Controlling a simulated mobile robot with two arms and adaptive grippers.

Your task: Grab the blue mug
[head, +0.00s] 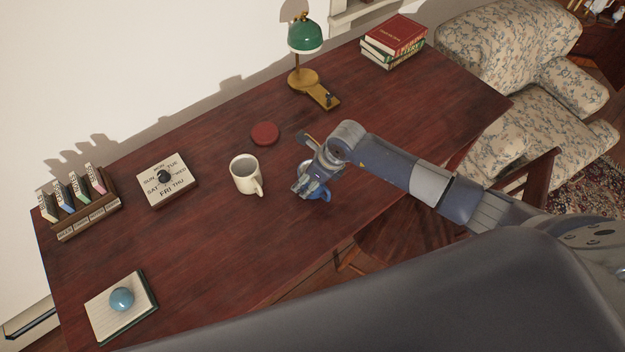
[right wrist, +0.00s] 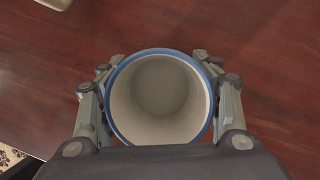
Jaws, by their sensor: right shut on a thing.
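The blue mug (head: 325,195) is on the dark red wooden desk, partly hidden under my right gripper (head: 308,186) in the head view. In the right wrist view I look down into the mug (right wrist: 160,98), with its blue rim and pale empty inside. My right gripper (right wrist: 160,92) is shut on it, one finger on each side of the rim. I cannot tell whether the mug touches the desk. My left gripper is not in view.
A white mug (head: 244,175) stands left of the blue mug, with a red round coaster (head: 265,133) behind. A green lamp (head: 305,38) and books (head: 394,40) are at the back. A day dial (head: 167,180), card rack (head: 88,212) and notebook (head: 136,318) are on the left.

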